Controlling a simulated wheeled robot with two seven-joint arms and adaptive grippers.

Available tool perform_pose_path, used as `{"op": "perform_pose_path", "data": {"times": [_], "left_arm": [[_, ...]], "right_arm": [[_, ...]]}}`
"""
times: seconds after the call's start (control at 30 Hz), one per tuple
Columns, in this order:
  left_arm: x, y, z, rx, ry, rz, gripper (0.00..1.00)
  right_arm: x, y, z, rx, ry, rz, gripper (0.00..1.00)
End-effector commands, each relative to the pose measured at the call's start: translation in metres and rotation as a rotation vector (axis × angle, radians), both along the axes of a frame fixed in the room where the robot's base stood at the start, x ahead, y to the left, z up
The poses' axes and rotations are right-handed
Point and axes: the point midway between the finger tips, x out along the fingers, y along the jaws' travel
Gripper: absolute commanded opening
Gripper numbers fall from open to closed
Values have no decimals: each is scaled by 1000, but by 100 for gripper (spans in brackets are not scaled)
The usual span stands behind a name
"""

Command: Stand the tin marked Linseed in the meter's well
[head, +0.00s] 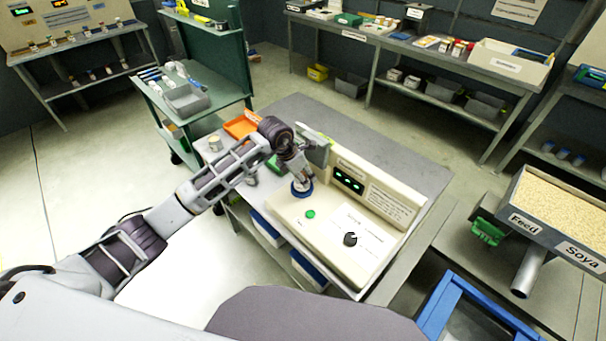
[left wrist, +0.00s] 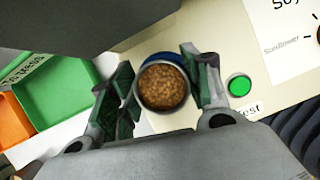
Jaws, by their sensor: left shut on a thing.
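The cream meter (head: 285,218) stands on the grey table, with a lit display (head: 349,181), a green button (head: 310,214) and a black knob (head: 350,239). My left gripper (head: 299,176) is over the meter's blue-rimmed well (head: 301,192). In the left wrist view my left gripper (left wrist: 165,88) is shut on an open tin (left wrist: 163,86) full of brown seeds. The blue rim (left wrist: 160,58) shows partly behind the tin. The tin's marking is hidden, and I cannot tell whether its base is inside the well. My right gripper is not in view.
An orange tray (head: 240,127) and a green tray (left wrist: 58,85) lie beside the meter. Another tin (head: 214,144) stands at the table's left edge. A Soya feed bin (head: 558,210) stands to the right. Shelves line the back.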

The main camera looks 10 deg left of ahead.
Motion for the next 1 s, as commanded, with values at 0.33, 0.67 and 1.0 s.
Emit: {"op": "perform_pose_path", "data": {"times": [0.33, 0.67, 1.0], "left_arm": [[0, 0, 1, -1, -1, 0, 23], [0, 0, 1, 0, -1, 0, 23], [0, 0, 1, -1, -1, 0, 23]], "right_arm": [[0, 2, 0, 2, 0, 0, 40], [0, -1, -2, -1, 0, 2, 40], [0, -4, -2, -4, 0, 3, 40]]}}
